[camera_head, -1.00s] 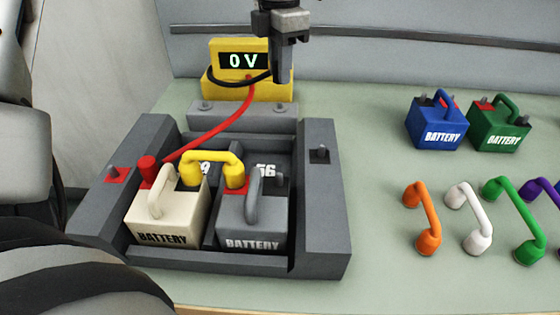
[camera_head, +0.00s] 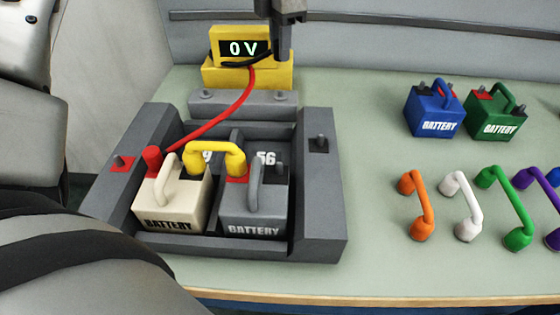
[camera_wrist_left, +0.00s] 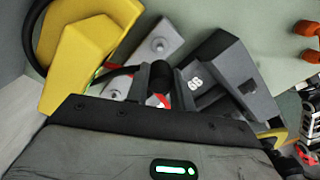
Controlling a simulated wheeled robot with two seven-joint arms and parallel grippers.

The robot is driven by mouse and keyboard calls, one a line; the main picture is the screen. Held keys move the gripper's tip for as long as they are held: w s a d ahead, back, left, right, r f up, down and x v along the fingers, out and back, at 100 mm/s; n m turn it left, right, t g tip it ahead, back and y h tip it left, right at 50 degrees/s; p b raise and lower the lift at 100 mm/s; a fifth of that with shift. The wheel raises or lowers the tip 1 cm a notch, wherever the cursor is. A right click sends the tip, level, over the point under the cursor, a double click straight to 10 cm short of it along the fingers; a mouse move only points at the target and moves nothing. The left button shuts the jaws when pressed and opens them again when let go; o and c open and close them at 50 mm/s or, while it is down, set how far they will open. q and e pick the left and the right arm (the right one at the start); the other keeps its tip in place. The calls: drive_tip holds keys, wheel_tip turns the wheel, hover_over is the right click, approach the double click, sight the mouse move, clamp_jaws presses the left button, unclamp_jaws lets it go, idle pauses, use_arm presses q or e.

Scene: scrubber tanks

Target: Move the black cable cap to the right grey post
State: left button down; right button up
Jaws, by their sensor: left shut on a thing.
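My left gripper (camera_head: 281,56) is in the air at the top of the head view, in front of the voltmeter's right side. In the left wrist view, it is shut on the black cable cap (camera_wrist_left: 160,75); the fingers hide the cap in the head view. The black cable (camera_head: 240,62) runs from the voltmeter to the gripper. A grey post (camera_head: 319,143) stands on the tray's right wall, with nothing on it. Two small posts stand on the grey block, the right one (camera_head: 263,94) below the gripper in the picture. My right gripper is not in view.
The yellow voltmeter (camera_head: 243,48) reads 0 V. A red cable (camera_head: 215,125) reaches the cream battery (camera_head: 172,205). A yellow jumper (camera_head: 215,152) links it to the grey battery (camera_head: 253,208) in the tray (camera_head: 325,210). Blue and green batteries and several coloured jumpers stand at right.

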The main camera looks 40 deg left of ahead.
use_arm(q)
drive_tip(key=shift+f+b, duration=2.6)
drive_tip(key=shift+f, duration=0.95)
drive_tip(key=shift+f+b, duration=1)
drive_tip(key=shift+f, duration=0.05)
